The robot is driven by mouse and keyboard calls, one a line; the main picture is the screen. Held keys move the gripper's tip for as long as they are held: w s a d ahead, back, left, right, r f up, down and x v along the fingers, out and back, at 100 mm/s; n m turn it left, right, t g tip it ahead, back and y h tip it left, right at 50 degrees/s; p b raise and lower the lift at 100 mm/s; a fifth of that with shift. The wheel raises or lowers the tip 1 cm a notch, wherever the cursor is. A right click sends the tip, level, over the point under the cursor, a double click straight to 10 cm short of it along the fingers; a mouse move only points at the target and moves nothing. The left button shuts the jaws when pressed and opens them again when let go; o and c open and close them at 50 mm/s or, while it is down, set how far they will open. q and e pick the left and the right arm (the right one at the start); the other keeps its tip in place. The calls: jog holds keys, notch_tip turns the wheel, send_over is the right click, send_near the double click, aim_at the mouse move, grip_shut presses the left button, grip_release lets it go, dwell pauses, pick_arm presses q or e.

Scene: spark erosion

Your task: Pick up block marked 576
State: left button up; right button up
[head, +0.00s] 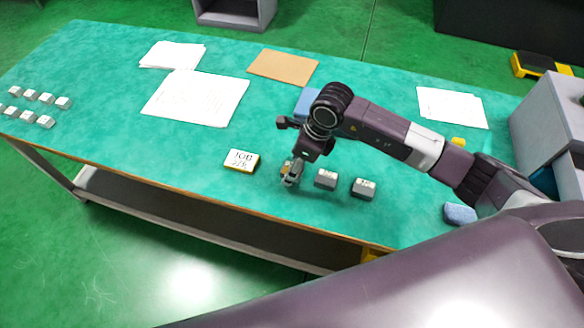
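Two small grey blocks stand near the table's front edge: one in the middle (325,179) and one to its right (364,188). Each has marks on its light top, too small to read, so I cannot tell which block is 576. My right gripper (290,176) points down just left of the middle block, low over the table. Its fingers are small and dark here; I cannot tell whether they are open or shut or hold anything. My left gripper is out of view.
Several small blocks (45,98) stand in two rows at the table's left end. Papers (196,97) and a brown sheet (283,66) lie at the back. A blue cloth (460,214) lies at the right.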

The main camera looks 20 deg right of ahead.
jog(key=c, duration=1.1)
grip_shut()
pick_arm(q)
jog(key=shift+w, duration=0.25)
pick_arm(e)
jog(key=shift+w, duration=0.1)
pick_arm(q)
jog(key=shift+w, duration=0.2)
pick_arm(e)
jog(key=shift+r, duration=0.1)
